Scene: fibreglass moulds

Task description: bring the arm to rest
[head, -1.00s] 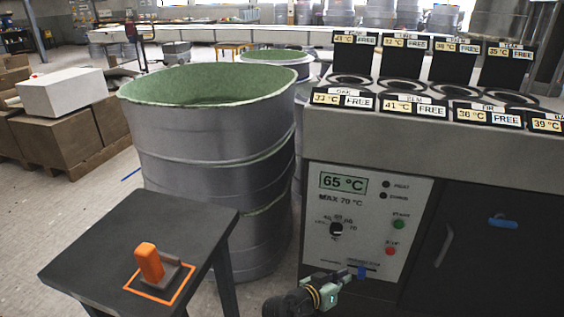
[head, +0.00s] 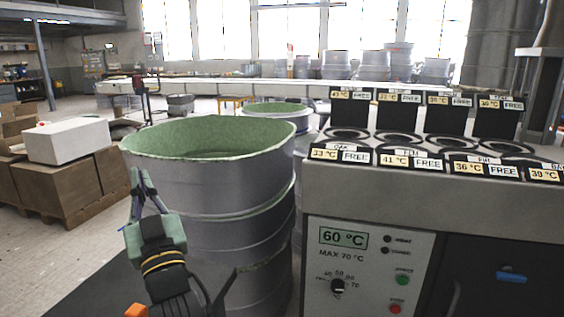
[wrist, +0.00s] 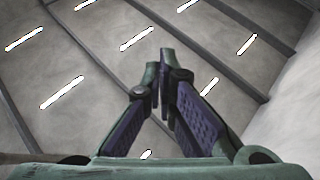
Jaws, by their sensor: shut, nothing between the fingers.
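My gripper (head: 138,178) is raised at the left of the head view, its fingers pointing up. It appears in front of the grey drum's left edge and is empty. The wrist view shows the two fingers of my gripper (wrist: 164,80) closed together at the tips, with nothing between them. Behind them is only a grey ceiling with bright strip lights.
A large grey drum with a green inside (head: 235,185) stands in the middle. A machine (head: 420,205) at the right has a display (head: 343,238) reading 60 °C. Cardboard boxes (head: 62,185) stand at the left. A dark table (head: 80,290) is low in front.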

